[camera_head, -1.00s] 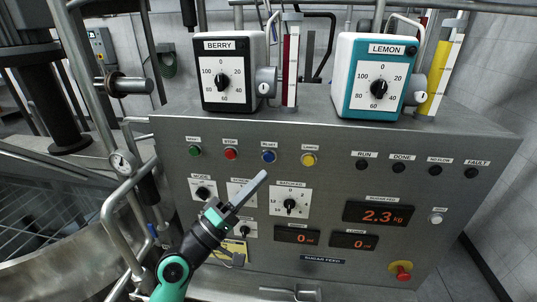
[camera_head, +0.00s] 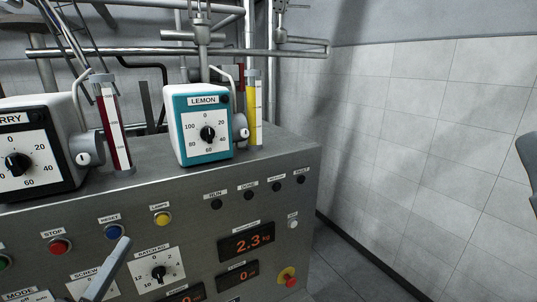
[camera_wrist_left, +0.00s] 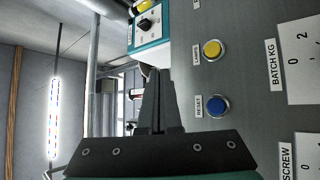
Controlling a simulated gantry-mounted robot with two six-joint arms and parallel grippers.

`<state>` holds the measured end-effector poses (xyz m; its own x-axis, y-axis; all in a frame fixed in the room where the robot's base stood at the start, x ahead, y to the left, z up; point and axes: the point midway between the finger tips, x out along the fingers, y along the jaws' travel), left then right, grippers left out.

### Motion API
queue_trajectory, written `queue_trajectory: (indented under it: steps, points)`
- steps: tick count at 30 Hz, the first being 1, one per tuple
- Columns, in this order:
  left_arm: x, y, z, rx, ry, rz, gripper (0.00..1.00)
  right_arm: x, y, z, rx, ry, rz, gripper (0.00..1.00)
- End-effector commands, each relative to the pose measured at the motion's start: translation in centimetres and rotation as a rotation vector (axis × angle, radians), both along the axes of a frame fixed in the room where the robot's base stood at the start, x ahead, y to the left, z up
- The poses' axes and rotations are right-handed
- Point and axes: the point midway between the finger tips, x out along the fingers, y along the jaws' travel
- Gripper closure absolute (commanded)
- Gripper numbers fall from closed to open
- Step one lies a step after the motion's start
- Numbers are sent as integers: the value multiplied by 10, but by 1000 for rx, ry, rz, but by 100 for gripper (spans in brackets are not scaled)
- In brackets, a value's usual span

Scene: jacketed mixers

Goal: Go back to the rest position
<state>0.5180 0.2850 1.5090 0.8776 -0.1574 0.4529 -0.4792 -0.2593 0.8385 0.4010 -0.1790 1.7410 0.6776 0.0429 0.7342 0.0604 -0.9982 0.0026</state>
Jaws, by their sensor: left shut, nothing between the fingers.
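My left gripper (camera_head: 121,246) shows at the lower left of the head view, as a thin grey pair of fingers pointing up and slightly right. Its fingers are closed together with nothing between them. It overlaps the front of the steel control panel (camera_head: 205,240), near the SCREW and BATCH KG dials. In the left wrist view the shut fingers (camera_wrist_left: 158,78) point up the picture, beside the blue RESET button (camera_wrist_left: 217,105) and the yellow LAMPS button (camera_wrist_left: 213,49). I cannot tell whether they touch the panel.
The teal LEMON dial box (camera_head: 205,125) and dark BERRY dial box (camera_head: 30,150) stand on the panel's top. The red stop knob (camera_head: 287,277) is at its lower right. Pipes run behind. The floor and tiled wall (camera_head: 430,140) to the right are mostly clear.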

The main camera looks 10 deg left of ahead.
Motion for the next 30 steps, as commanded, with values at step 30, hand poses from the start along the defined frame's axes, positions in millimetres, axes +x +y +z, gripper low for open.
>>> queue_trajectory:
  steps: [30]
  points:
    - [-117, -105, 320, 949, -428, 850, 100, 0, 0, 87, 0, 0, 0, 22]
